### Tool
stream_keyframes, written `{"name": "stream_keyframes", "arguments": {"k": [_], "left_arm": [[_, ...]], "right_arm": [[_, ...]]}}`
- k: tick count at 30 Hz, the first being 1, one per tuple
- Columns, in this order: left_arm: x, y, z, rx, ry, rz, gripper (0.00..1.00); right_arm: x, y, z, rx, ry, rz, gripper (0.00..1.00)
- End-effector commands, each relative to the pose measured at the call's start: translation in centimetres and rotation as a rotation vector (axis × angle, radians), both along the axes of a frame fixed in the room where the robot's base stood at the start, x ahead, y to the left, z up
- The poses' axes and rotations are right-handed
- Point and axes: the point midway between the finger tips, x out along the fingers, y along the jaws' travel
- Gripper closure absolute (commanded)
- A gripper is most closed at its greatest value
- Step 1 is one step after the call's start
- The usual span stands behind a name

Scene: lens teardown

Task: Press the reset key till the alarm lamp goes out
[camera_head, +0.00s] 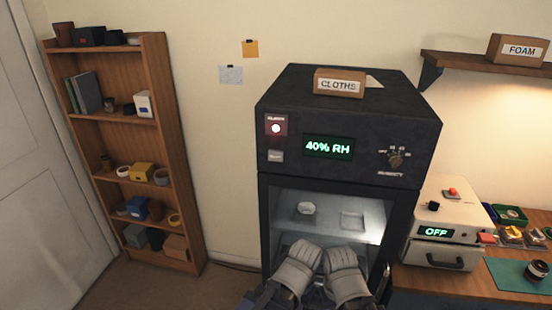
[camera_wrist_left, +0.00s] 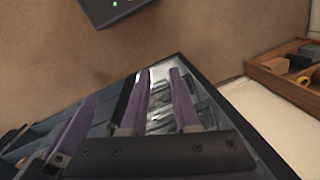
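The black cabinet (camera_head: 350,110) stands in the middle of the head view. The alarm lamp (camera_head: 276,128) at its upper left is lit, white in a red surround. The grey reset key (camera_head: 275,156) sits just below it, with nothing touching it. My left gripper (camera_head: 297,268) and right gripper (camera_head: 346,272) are side by side low in front of the cabinet, below the key. In the left wrist view my left gripper (camera_wrist_left: 159,74) has purple fingers apart with nothing clearly between them. The right gripper's fingertips cannot be made out in the head view.
A green display (camera_head: 329,147) reads 40% RH, with a humidity dial (camera_head: 396,159) to its right. A CLOTHS box (camera_head: 339,83) lies on top of the cabinet. A bookshelf (camera_head: 180,150) stands left; a white device (camera_head: 445,220) reading OFF stands right on the bench.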

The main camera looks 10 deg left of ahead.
Motion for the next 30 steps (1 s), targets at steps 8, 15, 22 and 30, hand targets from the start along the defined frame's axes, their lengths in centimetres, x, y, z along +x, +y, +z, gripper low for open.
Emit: {"name": "stream_keyframes", "arguments": {"k": [8, 15, 22, 30], "left_arm": [[0.0, 0.0, 0.0, 0.0, 0.0, 0.0, 1.0], [0.0, 0.0, 0.0, 0.0, 0.0, 0.0, 1.0], [0.0, 0.0, 0.0, 0.0, 0.0, 0.0, 1.0], [0.0, 0.0, 0.0, 0.0, 0.0, 0.0, 1.0]], "right_arm": [[0.0, 0.0, 0.0, 0.0, 0.0, 0.0, 0.5], [0.0, 0.0, 0.0, 0.0, 0.0, 0.0, 0.5], [0.0, 0.0, 0.0, 0.0, 0.0, 0.0, 0.5], [0.0, 0.0, 0.0, 0.0, 0.0, 0.0, 0.5]]}}
